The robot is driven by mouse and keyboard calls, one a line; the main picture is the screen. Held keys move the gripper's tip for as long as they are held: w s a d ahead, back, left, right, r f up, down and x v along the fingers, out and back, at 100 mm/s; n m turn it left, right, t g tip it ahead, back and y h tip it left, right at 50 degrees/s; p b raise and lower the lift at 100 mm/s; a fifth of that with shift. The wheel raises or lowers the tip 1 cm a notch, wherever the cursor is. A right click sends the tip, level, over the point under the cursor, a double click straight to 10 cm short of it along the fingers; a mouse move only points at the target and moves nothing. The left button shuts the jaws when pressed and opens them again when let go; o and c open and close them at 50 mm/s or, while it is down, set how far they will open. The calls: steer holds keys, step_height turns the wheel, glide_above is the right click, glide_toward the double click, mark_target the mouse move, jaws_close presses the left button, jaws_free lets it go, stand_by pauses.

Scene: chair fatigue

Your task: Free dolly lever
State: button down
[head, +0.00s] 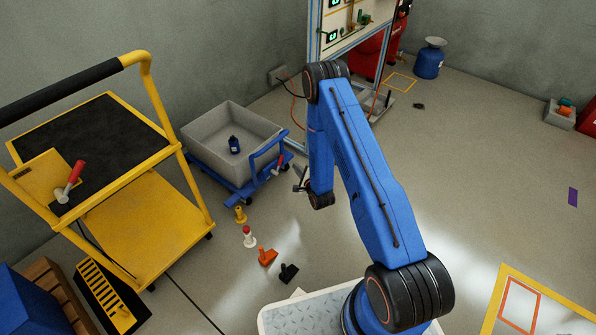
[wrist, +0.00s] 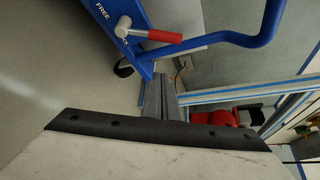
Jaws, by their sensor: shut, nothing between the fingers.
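The blue dolly (head: 238,192) stands on the floor left of centre in the head view and carries a grey bin (head: 205,141). Its lever (head: 278,165) has a red grip and a pale pivot. In the wrist view the lever (wrist: 164,36) points right from its pivot on the blue plate. The word FREE shows at upper left of the pivot; another label, ending in K, is partly hidden by the pivot. My gripper (head: 299,183) is shut and empty, just right of the dolly in the head view. Whether it touches the lever is unclear.
A blue push handle (wrist: 235,39) rises beside the lever. A yellow cart (head: 150,215) stands at left. Several small fittings, including an orange one (head: 267,257), lie or stand on the floor in front. A framed panel stand (head: 350,25) is behind. The floor at right is mostly clear.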

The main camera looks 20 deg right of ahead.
mark_target(279, 164)
steer(key=shift+w+a+r, duration=0.15)
steer(key=shift+w+a, duration=0.85)
steer(key=shift+w, duration=0.05)
steer(key=shift+w+a+r, duration=0.15)
steer(key=shift+w+a, duration=0.85)
steer(key=shift+a, duration=0.1)
